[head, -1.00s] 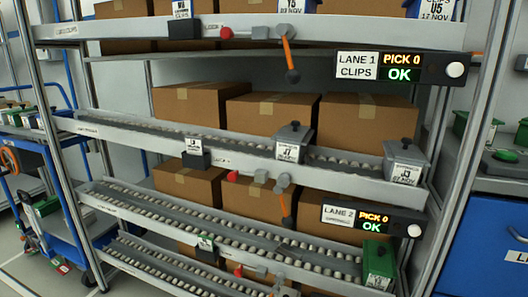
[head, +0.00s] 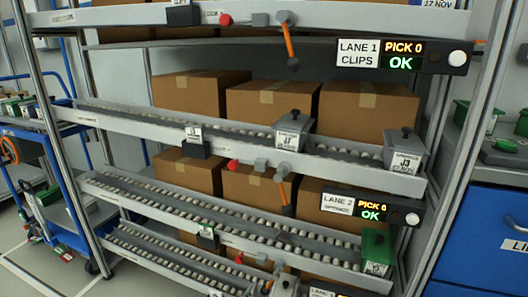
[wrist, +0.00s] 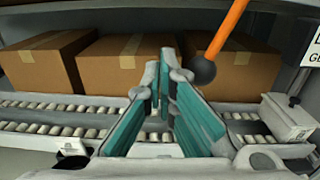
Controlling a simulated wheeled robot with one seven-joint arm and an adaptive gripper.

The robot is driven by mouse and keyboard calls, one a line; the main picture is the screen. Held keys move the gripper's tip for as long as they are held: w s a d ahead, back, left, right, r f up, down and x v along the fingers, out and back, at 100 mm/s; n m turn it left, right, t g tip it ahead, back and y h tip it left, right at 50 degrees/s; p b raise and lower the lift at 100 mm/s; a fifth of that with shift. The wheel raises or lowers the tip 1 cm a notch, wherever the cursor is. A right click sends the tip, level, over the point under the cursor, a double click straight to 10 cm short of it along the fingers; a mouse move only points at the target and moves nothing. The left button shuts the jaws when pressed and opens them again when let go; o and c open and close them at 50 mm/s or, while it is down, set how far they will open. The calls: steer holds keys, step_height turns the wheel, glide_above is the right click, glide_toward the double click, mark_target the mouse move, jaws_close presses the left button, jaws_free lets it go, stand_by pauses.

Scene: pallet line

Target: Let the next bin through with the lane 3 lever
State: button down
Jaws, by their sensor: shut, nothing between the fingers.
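In the wrist view my gripper (wrist: 165,75) points at a flow rack, its teal-padded fingers shut with nothing between them. An orange lever with a black ball knob (wrist: 203,69) hangs down just right of the fingertips, apart from them. The sign beside it is cut off, so its lane number is not readable there. A green bin (head: 376,250) stands at the right end of the roller lane above that sign.
Orange levers hang beside the lane 1 sign (head: 398,57) and lane 2 sign (head: 370,208). In the wrist view, brown cartons (wrist: 130,68) stand behind, and a grey bin (wrist: 287,117) stands lower right.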

steer(key=shift+s+d+p, duration=1.1)
steer(key=shift+d+p, duration=0.5)
steer(key=shift+d, duration=1.45)
steer(key=a+v, duration=0.1)
steer(key=v, duration=0.7)
steer(key=shift+w+p, duration=0.2)
steer(key=shift+p, duration=0.15)
steer(key=shift+a, duration=0.15)
